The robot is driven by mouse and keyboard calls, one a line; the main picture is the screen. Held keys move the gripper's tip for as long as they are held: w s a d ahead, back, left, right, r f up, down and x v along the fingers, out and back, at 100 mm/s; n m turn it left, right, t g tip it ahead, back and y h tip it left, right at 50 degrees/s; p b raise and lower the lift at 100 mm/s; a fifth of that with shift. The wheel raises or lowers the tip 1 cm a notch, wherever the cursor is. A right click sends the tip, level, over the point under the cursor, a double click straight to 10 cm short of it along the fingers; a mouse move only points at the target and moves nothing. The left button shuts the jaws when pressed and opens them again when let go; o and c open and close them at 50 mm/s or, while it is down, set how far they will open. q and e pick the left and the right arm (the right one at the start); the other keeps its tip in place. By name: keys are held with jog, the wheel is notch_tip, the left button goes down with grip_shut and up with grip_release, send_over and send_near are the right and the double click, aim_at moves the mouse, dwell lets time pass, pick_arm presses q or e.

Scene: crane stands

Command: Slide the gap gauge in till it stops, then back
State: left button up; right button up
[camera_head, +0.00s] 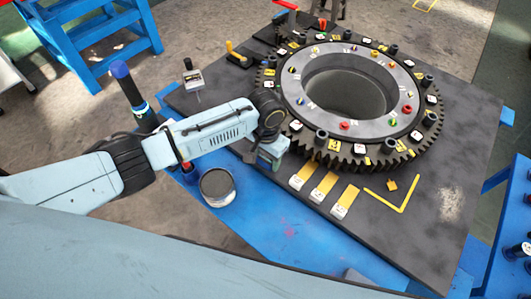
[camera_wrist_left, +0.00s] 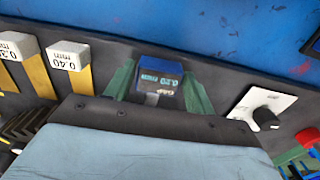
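The gap gauge (camera_wrist_left: 160,72) has a blue block with a label that seems to read GAP 0.20 mm. A short pale strip shows below it. My left gripper (camera_wrist_left: 158,84) has a green finger close against each side of the block and looks shut on it. In the head view my left gripper (camera_head: 268,157) is low over the dark plate, at the near-left edge of the toothed ring (camera_head: 290,135). The gauge's far end and any gap there are hidden by my wrist. My right gripper is not in view.
Three white-ended blocks with yellow strips (camera_head: 319,195) lie right of my gripper; one (camera_wrist_left: 67,55) reads 0.40 mm. A white plate with a black knob (camera_head: 193,78) is at the left. A round can (camera_head: 217,187) stands on the blue table.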

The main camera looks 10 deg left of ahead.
pick_arm(q)
jog(key=shift+o, duration=1.2)
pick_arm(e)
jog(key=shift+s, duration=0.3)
pick_arm(q)
jog(key=shift+r, duration=0.1)
notch_tip(320, 180, up, 13)
jog(key=shift+r+p, duration=0.1)
jog(key=shift+p, duration=0.35)
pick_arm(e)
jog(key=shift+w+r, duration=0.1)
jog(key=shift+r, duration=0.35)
